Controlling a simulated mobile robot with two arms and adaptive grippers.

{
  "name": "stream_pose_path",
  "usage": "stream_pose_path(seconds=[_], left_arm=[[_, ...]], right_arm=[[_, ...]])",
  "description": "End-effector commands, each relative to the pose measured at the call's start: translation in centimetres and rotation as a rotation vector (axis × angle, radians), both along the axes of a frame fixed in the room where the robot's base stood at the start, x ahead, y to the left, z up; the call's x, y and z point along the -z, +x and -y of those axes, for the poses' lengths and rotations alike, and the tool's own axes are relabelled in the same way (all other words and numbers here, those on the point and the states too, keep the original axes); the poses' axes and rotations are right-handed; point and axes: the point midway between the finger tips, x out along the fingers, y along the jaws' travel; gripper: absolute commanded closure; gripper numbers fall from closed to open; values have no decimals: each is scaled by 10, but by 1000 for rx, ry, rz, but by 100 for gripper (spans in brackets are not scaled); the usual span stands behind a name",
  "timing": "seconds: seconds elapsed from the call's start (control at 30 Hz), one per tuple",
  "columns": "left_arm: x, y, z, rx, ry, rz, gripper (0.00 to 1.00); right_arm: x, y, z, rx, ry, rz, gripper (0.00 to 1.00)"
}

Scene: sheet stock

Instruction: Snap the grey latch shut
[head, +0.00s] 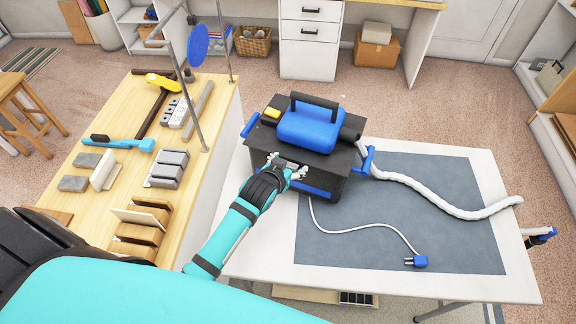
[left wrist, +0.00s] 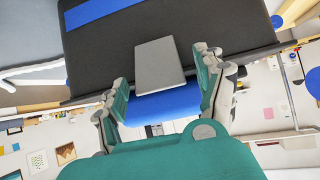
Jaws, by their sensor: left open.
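The black machine (head: 338,165) with a blue top (head: 309,130) stands on the white table. In the left wrist view the grey latch (left wrist: 160,62) is a flat plate on the dark face of the machine (left wrist: 220,30). My left gripper (head: 288,171) is at the machine's near side. In the left wrist view its fingers (left wrist: 163,88) are open, one on each side of the latch's end, with the latch between them. I cannot tell whether they touch it. In the head view the gripper covers the latch area. My right gripper is not in view.
A white hose (head: 440,200) and a cable with a blue plug (head: 417,262) lie on the grey mat (head: 330,240) at the right. A wooden bench (head: 210,105) with tools, blocks and a metal post frame stands close on the left. The mat's front part is mostly clear.

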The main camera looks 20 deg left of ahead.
Motion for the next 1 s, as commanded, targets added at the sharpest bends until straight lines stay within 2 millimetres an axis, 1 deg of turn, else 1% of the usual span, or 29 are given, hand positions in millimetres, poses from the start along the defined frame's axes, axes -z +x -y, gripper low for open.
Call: stream_pose_path(seconds=[0.13,0.23,0.5,0.6,0.7,0.83,1.0], left_arm=[[-4,-6,0,0,0,0,29],[-11,-17,0,0,0,1,29],[-45,-64,1,1,-1,0,29],[-55,-79,1,1,-1,-1,29],[-63,-89,2,0,0,-1,29],[-68,-96,2,0,0,-1,29],[-70,-98,2,0,0,0,29]], right_arm=[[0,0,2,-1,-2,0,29],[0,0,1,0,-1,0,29],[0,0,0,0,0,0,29],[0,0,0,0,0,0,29],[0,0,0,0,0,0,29],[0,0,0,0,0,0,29],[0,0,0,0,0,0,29]])
